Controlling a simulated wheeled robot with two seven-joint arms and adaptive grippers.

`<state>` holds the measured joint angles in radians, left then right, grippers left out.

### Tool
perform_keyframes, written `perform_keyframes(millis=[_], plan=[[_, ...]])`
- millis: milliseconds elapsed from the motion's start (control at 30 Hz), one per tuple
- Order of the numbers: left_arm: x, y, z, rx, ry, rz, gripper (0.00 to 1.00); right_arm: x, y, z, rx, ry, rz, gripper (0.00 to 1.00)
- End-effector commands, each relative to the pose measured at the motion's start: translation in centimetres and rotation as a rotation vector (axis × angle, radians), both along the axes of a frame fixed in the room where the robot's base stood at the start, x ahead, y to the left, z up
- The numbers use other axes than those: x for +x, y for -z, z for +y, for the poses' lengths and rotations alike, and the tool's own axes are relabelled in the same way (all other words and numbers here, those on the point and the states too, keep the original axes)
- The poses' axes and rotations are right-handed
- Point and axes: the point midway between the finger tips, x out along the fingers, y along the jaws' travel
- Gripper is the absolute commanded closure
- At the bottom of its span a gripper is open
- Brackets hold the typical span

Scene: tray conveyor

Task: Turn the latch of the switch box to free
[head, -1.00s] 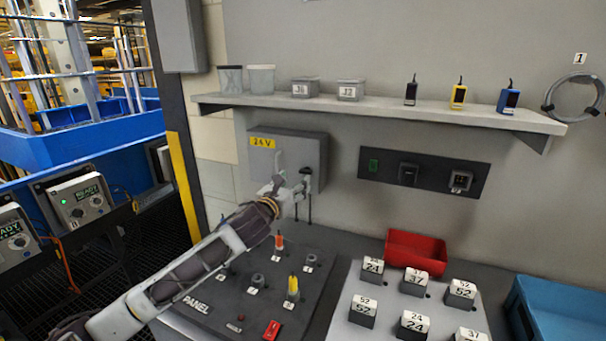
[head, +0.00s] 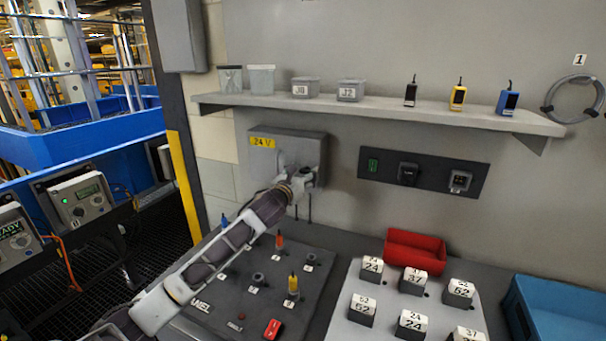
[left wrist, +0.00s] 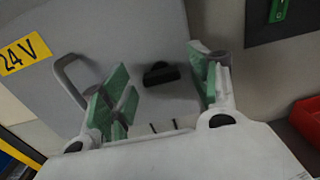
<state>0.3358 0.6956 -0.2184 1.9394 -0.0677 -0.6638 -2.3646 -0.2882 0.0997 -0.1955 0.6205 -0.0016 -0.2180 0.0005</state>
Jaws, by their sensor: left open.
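The switch box (head: 310,146) is a grey box on the wall with a yellow 24 V label (head: 262,142). It fills the upper left of the left wrist view (left wrist: 130,25). A short black latch (left wrist: 160,74) on its face shows between my fingers in that view. A grey bent handle (left wrist: 68,75) is left of it. My left gripper (head: 303,178) is at the box's lower front, with its green-padded fingers open (left wrist: 160,70), one on each side of the latch. Contact cannot be told. In the head view my gripper hides the latch. My right gripper is not in view.
A shelf (head: 380,107) with containers runs above the box. A dark socket strip (head: 423,172) is on the wall to the right. Below are a dark panel (head: 215,312) with pegs, a red bin (head: 415,250) and a block board (head: 390,325).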

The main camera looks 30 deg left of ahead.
Motion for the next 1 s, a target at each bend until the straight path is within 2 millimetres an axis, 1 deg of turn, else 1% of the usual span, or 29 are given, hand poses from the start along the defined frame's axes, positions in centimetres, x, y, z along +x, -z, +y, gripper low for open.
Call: perform_keyframes(millis=[367, 700, 733, 1000], plan=[[0.2, 0.0, 0.0, -0.001, 0.001, 0.0, 0.39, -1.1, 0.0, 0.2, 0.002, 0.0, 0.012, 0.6], [0.2, 0.0, 0.0, -0.001, 0.001, 0.0, 0.83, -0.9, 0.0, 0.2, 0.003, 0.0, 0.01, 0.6], [0.2, 0.0, 0.0, -0.001, 0.001, 0.0, 0.85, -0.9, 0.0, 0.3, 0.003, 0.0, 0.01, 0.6], [0.2, 0.0, 0.0, -0.013, 0.001, -0.001, 0.85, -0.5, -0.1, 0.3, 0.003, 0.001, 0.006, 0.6]])
